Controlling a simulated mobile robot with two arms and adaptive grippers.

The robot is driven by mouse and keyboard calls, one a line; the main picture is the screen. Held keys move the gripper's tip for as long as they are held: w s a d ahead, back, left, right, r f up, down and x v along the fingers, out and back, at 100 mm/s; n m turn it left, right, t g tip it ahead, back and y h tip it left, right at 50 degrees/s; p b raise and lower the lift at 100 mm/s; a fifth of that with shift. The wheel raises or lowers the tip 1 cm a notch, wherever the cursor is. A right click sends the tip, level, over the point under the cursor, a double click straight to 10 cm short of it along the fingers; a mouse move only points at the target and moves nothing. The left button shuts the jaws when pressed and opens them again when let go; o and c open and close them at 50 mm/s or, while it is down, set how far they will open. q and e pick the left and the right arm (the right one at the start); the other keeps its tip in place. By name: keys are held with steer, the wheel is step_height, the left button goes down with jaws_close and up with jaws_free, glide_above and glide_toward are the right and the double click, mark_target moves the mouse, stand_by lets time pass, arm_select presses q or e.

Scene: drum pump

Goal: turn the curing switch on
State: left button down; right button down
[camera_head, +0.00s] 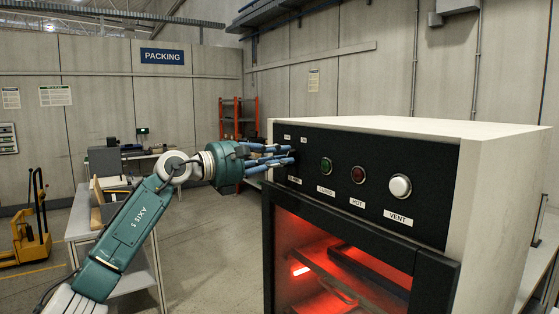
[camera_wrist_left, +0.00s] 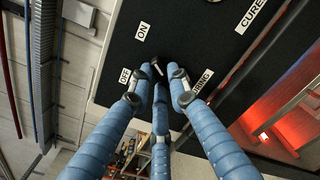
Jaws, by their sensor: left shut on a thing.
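The curing switch sits at the left end of the black control panel (camera_head: 330,194), where my fingers largely hide it in the head view. In the left wrist view its OFF label (camera_wrist_left: 124,76), ON label (camera_wrist_left: 142,32) and CURING label (camera_wrist_left: 203,81) surround the fingertips. My left gripper (camera_head: 287,157) reaches the panel from the left, its blue fingers closed on the switch. In the left wrist view the gripper (camera_wrist_left: 157,80) has its dark fingertips close together at the panel. Which way the switch points is not clear. My right gripper is not in view.
Right of the switch are a green lamp (camera_head: 326,166), a red lamp (camera_head: 358,174) and a white VENT button (camera_head: 400,186). Below, the oven window (camera_head: 340,262) glows red. A grey table (camera_head: 134,282) stands behind my left arm; a yellow pallet truck (camera_head: 32,240) is at far left.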

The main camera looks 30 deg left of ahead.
arm_select(q)
steer(key=shift+d+m, duration=0.1)
steer(key=shift+m, duration=1.1)
steer(key=c, duration=1.6)
jaws_free()
steer(key=shift+c, duration=0.2)
steer(key=v, duration=1.2)
steer(key=shift+f, duration=0.1)
